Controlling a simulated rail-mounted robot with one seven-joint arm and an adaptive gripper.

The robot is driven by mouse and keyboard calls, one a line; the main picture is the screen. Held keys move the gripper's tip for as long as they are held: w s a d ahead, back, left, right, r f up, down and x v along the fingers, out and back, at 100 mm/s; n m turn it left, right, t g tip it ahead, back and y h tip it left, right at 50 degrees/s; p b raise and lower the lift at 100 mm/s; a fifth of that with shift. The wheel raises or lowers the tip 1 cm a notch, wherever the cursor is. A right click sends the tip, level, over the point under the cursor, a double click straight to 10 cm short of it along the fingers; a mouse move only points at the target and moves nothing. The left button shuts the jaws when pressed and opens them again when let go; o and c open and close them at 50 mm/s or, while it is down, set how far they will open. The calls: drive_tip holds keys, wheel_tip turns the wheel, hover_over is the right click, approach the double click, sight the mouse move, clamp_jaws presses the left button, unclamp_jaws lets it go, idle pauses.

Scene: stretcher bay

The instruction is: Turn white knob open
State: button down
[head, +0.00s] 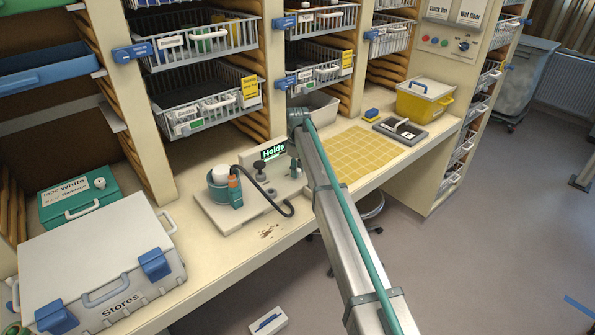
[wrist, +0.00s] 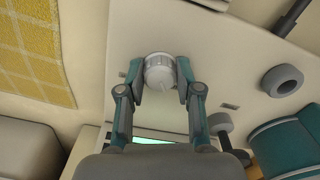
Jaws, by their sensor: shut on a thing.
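The white knob (wrist: 160,73) is round with a ribbed edge and sits on a pale base board. In the wrist view it is between the two fingertips of my gripper (wrist: 160,78), which is shut on it from both sides. In the head view the board (head: 228,222) stands on the counter with a small sign reading "Holds" (head: 273,151). My arm crosses in front of the right end of the board there, and the knob and fingertips cannot be made out.
A teal cup with a white top (head: 221,176) and a dark curved hose (head: 275,200) are on the board. A yellow grid mat (head: 365,155) lies to the right. A Stores case (head: 100,260) stands at the left. Wire baskets (head: 205,100) hang above the counter.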

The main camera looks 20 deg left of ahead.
drive_tip(key=m+b, duration=0.1)
drive_tip(key=m, duration=0.3)
drive_tip(key=shift+b, duration=0.4)
drive_tip(key=m+b, duration=0.1)
drive_tip(key=m, duration=0.3)
drive_tip(key=m+b, duration=0.1)
drive_tip(key=m, duration=0.3)
drive_tip(key=shift+a, duration=0.1)
drive_tip(key=shift+m+b, duration=0.5)
drive_tip(key=shift+m, duration=1.7)
drive_tip(key=c, duration=0.8)
unclamp_jaws()
drive_tip(key=shift+o, duration=0.2)
wheel_tip(320, 180, up, 12)
